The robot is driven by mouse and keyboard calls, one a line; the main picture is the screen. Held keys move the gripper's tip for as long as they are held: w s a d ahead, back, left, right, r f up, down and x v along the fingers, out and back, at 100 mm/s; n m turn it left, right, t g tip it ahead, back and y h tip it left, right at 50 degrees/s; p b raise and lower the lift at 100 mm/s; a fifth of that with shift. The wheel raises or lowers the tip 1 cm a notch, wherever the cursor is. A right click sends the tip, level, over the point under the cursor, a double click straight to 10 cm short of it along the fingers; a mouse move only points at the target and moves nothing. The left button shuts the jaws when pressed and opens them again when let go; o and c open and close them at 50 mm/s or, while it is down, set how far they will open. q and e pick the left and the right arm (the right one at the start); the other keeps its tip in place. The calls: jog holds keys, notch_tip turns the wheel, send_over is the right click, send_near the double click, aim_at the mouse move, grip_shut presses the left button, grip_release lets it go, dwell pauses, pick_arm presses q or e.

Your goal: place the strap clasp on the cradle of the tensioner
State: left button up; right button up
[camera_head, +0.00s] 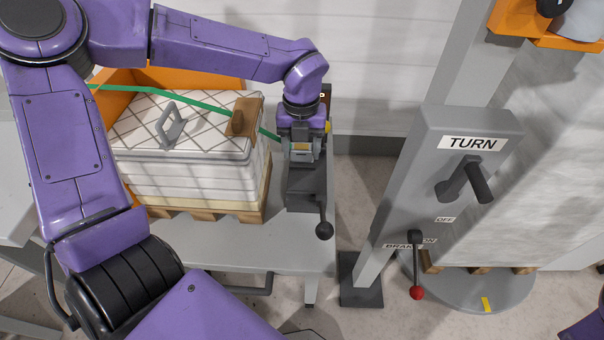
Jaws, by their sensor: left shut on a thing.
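My left gripper (301,155) is shut at the end of the green strap (205,105), over the tensioner. The strap clasp is in its jaws and mostly hidden by them; I cannot make out its shape. The tensioner (307,188) is a dark grey block at the table's right edge, with a black-knobbed lever (324,228) hanging at its front. Its cradle is hidden under my gripper, so I cannot tell whether the clasp touches it. The strap runs from the left, across the quilted white stack and a brown corner piece (244,117), to my gripper. My right gripper is out of view.
The stack (190,180) sits on a wooden pallet (235,212) on a grey table (230,250), with a grey handle (169,125) on top. Right of the table stands a grey post with a TURN crank (466,180) and a red-knobbed lever (416,270). Floor shows between them.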

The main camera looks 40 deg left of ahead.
aim_at(301, 147)
pick_arm(q)
notch_tip(301, 147, down, 8)
jog(key=shift+w+f+b, duration=0.1)
jog(key=shift+f+b, duration=0.15)
jog(key=shift+b, duration=0.3)
jog(key=shift+f, duration=0.2)
jog(key=o, duration=1.1)
jog(key=shift+r, duration=0.1)
jog(key=shift+r, duration=0.25)
notch_tip(301, 147, up, 12)
jog(key=shift+f+p, duration=0.1)
jog(key=shift+p, duration=0.95)
